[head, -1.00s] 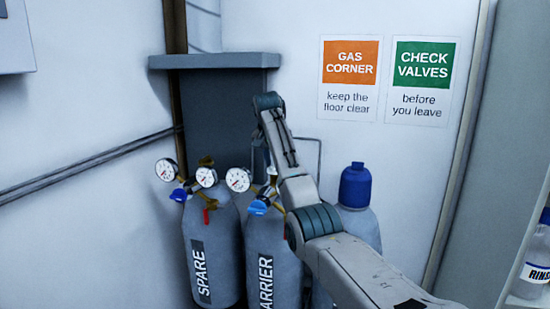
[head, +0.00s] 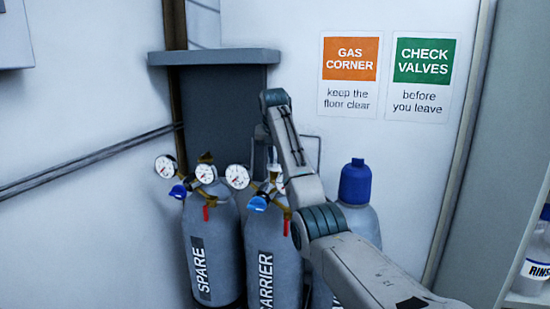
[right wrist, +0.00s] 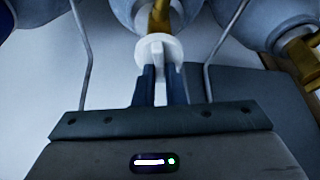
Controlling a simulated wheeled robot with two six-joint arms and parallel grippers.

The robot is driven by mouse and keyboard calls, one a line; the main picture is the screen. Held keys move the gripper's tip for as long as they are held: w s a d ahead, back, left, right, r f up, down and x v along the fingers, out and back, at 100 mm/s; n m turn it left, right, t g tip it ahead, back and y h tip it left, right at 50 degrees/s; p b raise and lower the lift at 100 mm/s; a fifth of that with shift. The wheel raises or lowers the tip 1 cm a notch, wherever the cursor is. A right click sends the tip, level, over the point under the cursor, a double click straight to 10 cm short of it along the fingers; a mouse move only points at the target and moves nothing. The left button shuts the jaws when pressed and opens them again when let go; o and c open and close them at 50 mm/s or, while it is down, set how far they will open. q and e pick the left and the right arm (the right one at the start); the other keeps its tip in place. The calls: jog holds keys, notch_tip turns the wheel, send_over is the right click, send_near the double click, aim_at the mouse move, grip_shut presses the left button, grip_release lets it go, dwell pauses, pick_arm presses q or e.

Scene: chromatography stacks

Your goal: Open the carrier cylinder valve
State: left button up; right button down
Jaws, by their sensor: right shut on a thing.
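The carrier cylinder (head: 264,285) is grey with a dark label. It stands between the spare cylinder (head: 212,255) and a blue-capped cylinder. Its brass top carries dial gauges (head: 237,177) and a blue knob (head: 257,203). In the right wrist view, my right gripper (right wrist: 160,78) is shut on a white valve handle (right wrist: 160,47) on a brass stem (right wrist: 160,16). In the head view my right arm reaches to the carrier cylinder's top; its forearm hides part of the cylinder, and the jaws do not show clearly. My left gripper is not in view.
A blue-capped cylinder (head: 355,185) stands close on the right, partly behind my arm. A grey ledge (head: 215,57) is above the cylinders. Wall signs (head: 349,75) hang at the right. A shelf with a bottle (head: 533,260) is at the far right.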

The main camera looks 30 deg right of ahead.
jog(key=n+y, duration=0.1)
jog(key=n, duration=0.1)
jog(key=shift+n+t, duration=0.3)
jog(key=shift+n, duration=0.1)
jog(key=n, duration=0.2)
jog(key=n+y, duration=0.1)
jog(key=n, duration=0.1)
jog(key=shift+d+n+y+p, duration=0.1)
jog(key=shift+n+y+p, duration=0.2)
jog(key=n+y, duration=0.1)
jog(key=n, duration=0.3)
jog(key=shift+r+y, duration=0.1)
jog(key=shift+y, duration=0.3)
jog(key=shift+n+y, duration=0.6)
jog(key=shift+n, duration=1.3)
jog(key=shift+g, duration=0.4)
jog(key=c, duration=1.5)
grip_release()
jog(key=shift+d, duration=0.1)
